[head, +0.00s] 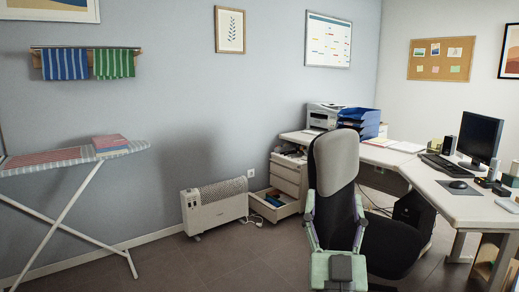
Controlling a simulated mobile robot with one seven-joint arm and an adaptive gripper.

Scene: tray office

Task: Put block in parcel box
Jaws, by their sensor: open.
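My gripper (334,207) shows at the bottom centre, its two pale green fingers spread apart with nothing visible between them. The office chair stands behind it in the picture. I cannot pick out the block with certainty; small yellowish items (436,144) stand on the desk by the monitor, too small to identify. A cardboard-coloured box-like thing (487,271) shows low at the right edge, under the desk and cut off by the frame. I cannot tell if it is the parcel box, and its inside is not clear.
The office chair (336,165) stands before the desk (462,204), which holds a monitor (480,136) and keyboard. A white heater (215,205) stands by the wall beside an open drawer (274,207). An ironing board (70,158) is at left. Floor at centre left is clear.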

